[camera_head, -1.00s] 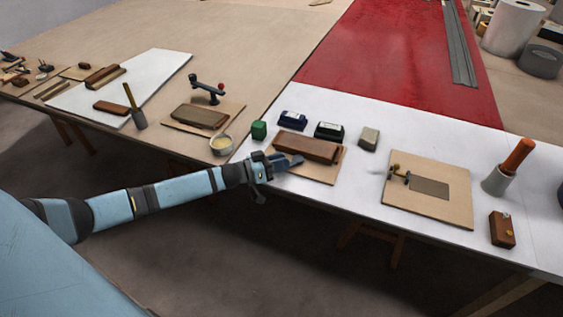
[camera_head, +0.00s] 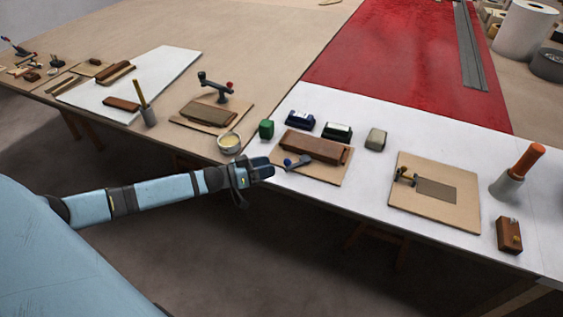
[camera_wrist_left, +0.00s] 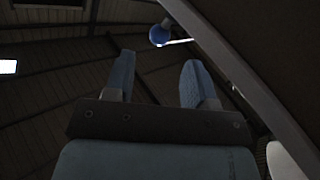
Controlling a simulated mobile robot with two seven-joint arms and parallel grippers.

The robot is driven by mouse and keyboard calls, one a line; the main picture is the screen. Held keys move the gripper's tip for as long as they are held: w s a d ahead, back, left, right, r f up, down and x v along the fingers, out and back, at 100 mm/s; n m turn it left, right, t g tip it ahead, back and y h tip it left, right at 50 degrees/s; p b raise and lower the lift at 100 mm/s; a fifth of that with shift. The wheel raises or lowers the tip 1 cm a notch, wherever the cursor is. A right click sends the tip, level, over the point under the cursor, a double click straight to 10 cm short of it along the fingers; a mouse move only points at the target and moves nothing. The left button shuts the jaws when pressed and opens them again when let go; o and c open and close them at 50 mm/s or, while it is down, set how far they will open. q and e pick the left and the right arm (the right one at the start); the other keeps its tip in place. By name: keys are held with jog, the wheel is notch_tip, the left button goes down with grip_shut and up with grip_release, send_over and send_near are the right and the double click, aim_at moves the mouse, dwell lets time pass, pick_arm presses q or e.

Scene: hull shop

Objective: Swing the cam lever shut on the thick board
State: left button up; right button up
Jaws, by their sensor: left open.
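The thick brown board (camera_head: 316,146) lies on a tan base plate (camera_head: 325,173) on the white-topped table. A lever with a blue knob (camera_head: 291,163) lies low along the board's front left side. In the left wrist view the blue knob (camera_wrist_left: 159,36) and its pale rod show beyond the fingertips, beside a table or plate edge. My left gripper (camera_head: 266,169) is just left of the knob, off the table's front edge, apart from it. Its two fingers (camera_wrist_left: 157,75) are spread with nothing between them. The lever's pivot is too small to make out. My right gripper is out of view.
Left is another plate with a board and a red-knobbed lever (camera_head: 216,83), and a cream-filled cup (camera_head: 230,142). Behind the thick board stand a green block (camera_head: 266,129) and dark blue boxes (camera_head: 300,121).

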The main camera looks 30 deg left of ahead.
pick_arm(q)
jog(key=v, duration=0.6)
jog(key=shift+s+a, duration=0.3)
